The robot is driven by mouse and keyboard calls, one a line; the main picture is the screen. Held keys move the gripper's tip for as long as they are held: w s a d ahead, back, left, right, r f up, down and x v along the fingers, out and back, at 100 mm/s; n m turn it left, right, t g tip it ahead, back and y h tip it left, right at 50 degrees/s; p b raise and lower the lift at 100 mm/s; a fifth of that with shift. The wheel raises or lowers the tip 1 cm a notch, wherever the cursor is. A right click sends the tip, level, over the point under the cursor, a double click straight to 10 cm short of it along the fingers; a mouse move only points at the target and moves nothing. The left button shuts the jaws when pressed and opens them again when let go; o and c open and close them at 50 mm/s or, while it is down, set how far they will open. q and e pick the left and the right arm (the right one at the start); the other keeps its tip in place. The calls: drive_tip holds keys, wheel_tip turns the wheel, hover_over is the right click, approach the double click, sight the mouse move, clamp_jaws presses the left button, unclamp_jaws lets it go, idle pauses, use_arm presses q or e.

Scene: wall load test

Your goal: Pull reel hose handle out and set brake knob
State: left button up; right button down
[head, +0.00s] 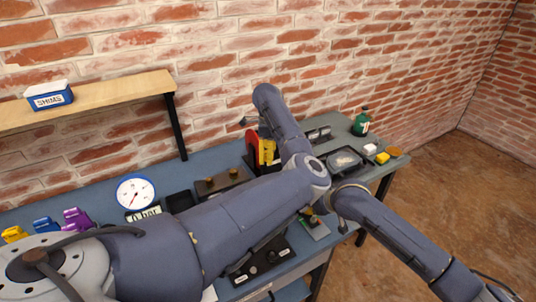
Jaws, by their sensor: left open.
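A red reel-like part (252,147) with a yellow piece (268,151) stands on a dark base at the back of the blue-grey bench. My left arm crosses the picture and hides much of it. My left gripper (257,127) is open at the end of that arm, close above the red and yellow parts. Whether it touches them is hidden. A small knob (309,212) on a plate shows beside my arm; I cannot tell whether it is the brake knob. My right gripper is not in view; an arm link runs to the lower right.
A dial gauge (135,193) with a "0 bar" label stands at the left. A wooden shelf (110,97) holds a blue SHIMS box (48,96). A green bottle (361,122) and dark tray (345,160) are at the right. A black panel (262,262) lies in front. The brick wall is close behind.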

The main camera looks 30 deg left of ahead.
use_arm(q)
drive_tip(key=shift+c, duration=0.5)
clamp_jaws()
drive_tip(key=shift+m, duration=0.8)
drive_tip(key=shift+o, duration=0.5)
unclamp_jaws()
wheel_tip(320, 180, up, 12)
